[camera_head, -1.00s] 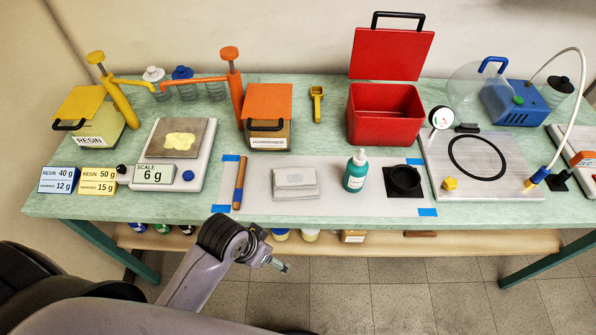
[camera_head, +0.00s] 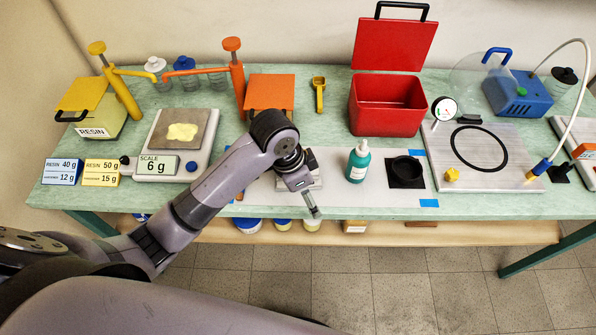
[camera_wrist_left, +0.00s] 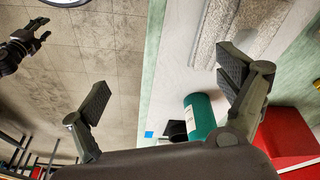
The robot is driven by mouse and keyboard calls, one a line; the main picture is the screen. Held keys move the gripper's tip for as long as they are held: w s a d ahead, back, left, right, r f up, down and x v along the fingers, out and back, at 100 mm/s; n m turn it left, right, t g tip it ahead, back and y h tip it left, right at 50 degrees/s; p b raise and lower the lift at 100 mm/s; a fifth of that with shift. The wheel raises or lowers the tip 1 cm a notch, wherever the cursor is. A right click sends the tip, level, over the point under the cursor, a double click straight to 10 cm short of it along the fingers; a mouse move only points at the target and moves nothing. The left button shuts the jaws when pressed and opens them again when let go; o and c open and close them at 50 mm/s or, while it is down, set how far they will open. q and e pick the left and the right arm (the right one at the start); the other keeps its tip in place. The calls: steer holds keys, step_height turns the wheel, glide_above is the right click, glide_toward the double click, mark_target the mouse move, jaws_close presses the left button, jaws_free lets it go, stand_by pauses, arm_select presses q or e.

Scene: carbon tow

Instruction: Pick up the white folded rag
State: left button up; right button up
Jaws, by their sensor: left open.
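The white folded rag (camera_head: 316,181) lies on the pale mat on the bench, mostly hidden behind my left wrist in the head view. In the left wrist view a thick, rough, pale layered piece, which looks like the rag (camera_wrist_left: 262,22), is at the top, beyond the right finger. My left gripper (camera_head: 313,211) is at the bench's front edge, in front of the rag. In the wrist view the left gripper (camera_wrist_left: 165,78) has its fingers wide apart with nothing between them. A dark gripper, seemingly my right one (camera_wrist_left: 27,44), is small at the upper left there.
A teal bottle (camera_head: 357,164) and a black round piece (camera_head: 405,172) stand right of the rag. The open red box (camera_head: 386,110) is behind. The scale (camera_head: 187,163) is to the left. Floor lies below the bench edge.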

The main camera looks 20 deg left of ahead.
arm_select(q)
steer(key=w+a+r+m+g+y, duration=0.1)
steer(key=w+a+r+m, duration=0.1)
steer(key=w+a+r, duration=0.3)
steer(key=w+a+r+m+y, duration=0.1)
steer(key=w+r+m+y, duration=0.15)
steer(key=r, duration=0.45)
steer(key=shift+n+h, duration=0.45)
step_height(320, 180, down, 12)
steer(key=p, duration=0.2)
steer(key=shift+r+p, duration=0.25)
steer(key=shift+p, duration=0.05)
steer(key=f, duration=0.1)
steer(key=f+p, duration=0.1)
steer(key=f, duration=0.3)
steer(key=shift+d+p, duration=0.35)
steer(key=shift+p, duration=0.05)
steer(key=shift+f, duration=0.2)
steer(key=shift+c, duration=0.2)
steer(key=c, duration=1.2)
